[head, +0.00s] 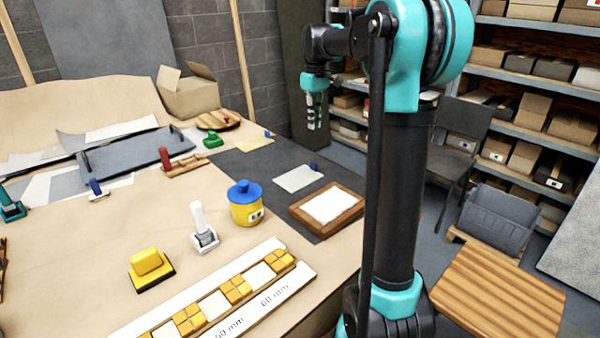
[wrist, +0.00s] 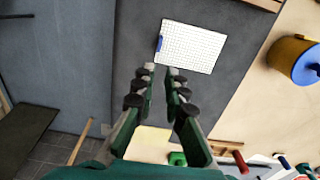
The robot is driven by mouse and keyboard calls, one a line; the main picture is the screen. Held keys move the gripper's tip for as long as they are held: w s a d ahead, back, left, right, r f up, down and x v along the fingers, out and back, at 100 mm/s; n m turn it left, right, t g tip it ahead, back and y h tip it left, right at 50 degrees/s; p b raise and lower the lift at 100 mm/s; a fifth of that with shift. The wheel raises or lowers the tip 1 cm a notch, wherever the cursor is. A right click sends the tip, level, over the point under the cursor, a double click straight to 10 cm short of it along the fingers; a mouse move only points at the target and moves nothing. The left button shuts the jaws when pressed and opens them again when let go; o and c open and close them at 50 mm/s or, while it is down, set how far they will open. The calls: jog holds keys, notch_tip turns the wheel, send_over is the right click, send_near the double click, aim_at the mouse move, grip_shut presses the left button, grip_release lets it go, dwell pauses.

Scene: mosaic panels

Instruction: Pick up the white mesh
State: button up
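The white mesh (head: 299,179) lies flat on the dark grey mat of the workbench, with a small blue tab on its edge. In the wrist view the mesh (wrist: 192,47) shows a fine grid and lies beyond my fingertips, with the blue tab on its left edge. My gripper (head: 314,122) hangs in the air above the far side of the bench, pointing down and apart from the mesh. In the wrist view my gripper (wrist: 162,71) is open, with a narrow empty gap between the fingertips.
A wooden tray (head: 350,217) with a white sheet sits right of the mesh. A yellow pot with a blue lid (head: 246,205) stands to its left. A green object (head: 213,141) and a red-handled tool (head: 166,160) lie farther left.

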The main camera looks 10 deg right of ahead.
aim_at(313, 163)
notch_tip(313, 163, down, 16)
jog(key=shift+d+f, duration=0.1)
jog(key=shift+f, duration=0.15)
dwell(0.4)
grip_shut()
jog(key=shift+r, duration=0.1)
